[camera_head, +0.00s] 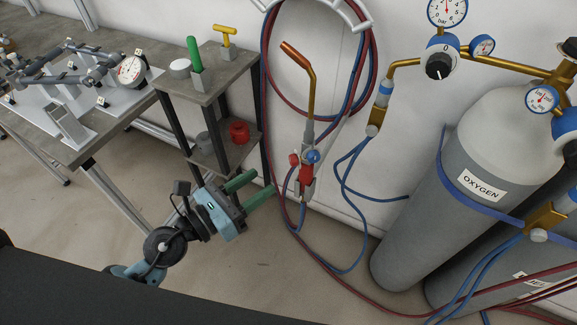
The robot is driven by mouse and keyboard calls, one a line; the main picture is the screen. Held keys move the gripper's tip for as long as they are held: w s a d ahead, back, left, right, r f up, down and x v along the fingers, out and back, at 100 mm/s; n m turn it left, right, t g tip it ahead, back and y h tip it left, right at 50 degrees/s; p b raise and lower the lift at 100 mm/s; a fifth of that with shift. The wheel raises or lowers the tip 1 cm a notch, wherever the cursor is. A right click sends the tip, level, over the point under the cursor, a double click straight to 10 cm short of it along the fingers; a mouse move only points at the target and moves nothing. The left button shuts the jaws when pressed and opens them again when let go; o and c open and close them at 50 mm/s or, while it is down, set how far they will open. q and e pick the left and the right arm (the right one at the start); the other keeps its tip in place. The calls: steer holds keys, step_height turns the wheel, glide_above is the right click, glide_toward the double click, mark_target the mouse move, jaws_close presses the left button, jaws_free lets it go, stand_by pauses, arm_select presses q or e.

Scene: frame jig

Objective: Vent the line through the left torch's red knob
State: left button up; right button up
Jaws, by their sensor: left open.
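One torch (307,120) hangs upright by the wall, with a copper nozzle at its top and red and blue hoses at its lower end. Its red knob (294,159) is on the left side of the handle. Its blue knob (313,156) is on the right. My left gripper (265,181) is open and empty, with green fingers pointing right toward the torch handle. In the picture its fingertips are a little left of and below the red knob, apparently apart from it. The depth gap is hard to tell. My right gripper is not in view.
A small shelf stand (205,92) with a red part (239,132) stands just left of the torch. A workbench (85,140) with a pipe frame is at the left. An oxygen cylinder (425,215) stands right. Looped hoses (347,190) hang around the torch.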

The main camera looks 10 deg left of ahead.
mark_target(291, 161)
arm_select(q)
steer(key=w+d, duration=0.1)
steer(key=w, duration=0.1)
steer(key=w+d+m, duration=0.1)
steer(key=d, duration=0.1)
steer(key=w+d+m, duration=0.1)
steer(key=w, duration=0.1)
steer(key=shift+w+d+r+p, duration=0.1)
steer(key=shift+w+d+p, duration=0.15)
steer(key=shift+w+p, duration=0.15)
steer(key=shift+w+d, duration=0.35)
